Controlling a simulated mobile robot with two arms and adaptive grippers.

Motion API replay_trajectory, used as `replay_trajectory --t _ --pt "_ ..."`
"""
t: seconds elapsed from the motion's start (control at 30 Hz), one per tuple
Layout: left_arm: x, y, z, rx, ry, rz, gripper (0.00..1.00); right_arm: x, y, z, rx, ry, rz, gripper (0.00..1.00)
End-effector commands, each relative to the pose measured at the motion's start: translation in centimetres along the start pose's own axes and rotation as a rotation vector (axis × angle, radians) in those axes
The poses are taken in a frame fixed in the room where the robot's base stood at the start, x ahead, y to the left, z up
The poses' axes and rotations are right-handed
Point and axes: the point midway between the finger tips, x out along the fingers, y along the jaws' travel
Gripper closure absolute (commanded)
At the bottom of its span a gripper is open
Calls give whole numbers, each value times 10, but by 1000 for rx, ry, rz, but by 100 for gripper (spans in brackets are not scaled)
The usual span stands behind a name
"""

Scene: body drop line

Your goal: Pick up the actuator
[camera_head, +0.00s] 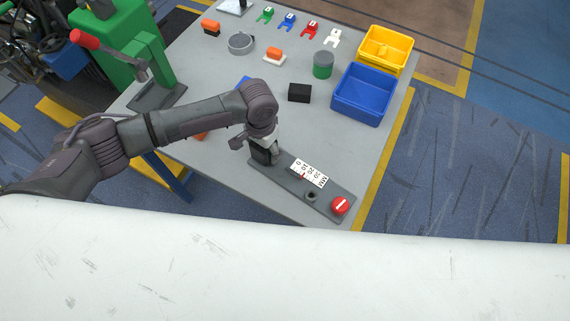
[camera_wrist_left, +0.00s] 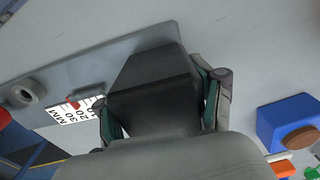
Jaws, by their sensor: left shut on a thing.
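My left gripper (camera_head: 264,150) is at the left end of a flat grey plate (camera_head: 329,200) on the table. In the left wrist view its two green-padded fingers (camera_wrist_left: 160,112) are shut on a dark grey block (camera_wrist_left: 155,85). The block stands at the end of the plate; I cannot tell whether it touches it. This block is the likely actuator, but no label shows. The plate carries a white millimetre scale (camera_head: 309,173), a small dark ring (camera_head: 310,196) and a red round knob (camera_head: 340,206). My right gripper is not in view.
A blue bin (camera_head: 362,94) and a yellow bin (camera_head: 399,45) stand at the table's right edge. A black block (camera_head: 299,93) and a green-and-grey cylinder (camera_head: 323,66) are nearby. A green press (camera_head: 125,45) with a red handle stands at left. Bare tabletop lies right of the plate.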

Motion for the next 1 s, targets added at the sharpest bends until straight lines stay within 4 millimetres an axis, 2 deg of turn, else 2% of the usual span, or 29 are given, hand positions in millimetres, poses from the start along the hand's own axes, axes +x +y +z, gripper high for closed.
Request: replay_trajectory --t 0.03,0.1,0.43,0.57,0.7,1.0 --pt "0 0 0 1 0 0 93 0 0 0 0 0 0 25" --pt "-1 0 -1 1 3 1 100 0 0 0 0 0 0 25" --pt "-6 0 -1 0 4 2 100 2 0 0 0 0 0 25" --pt "-19 1 -2 1 5 3 100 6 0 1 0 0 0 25" --pt "-43 0 -2 2 8 1 100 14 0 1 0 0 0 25" --pt "-78 59 29 7 6 6 100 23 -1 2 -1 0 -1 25"
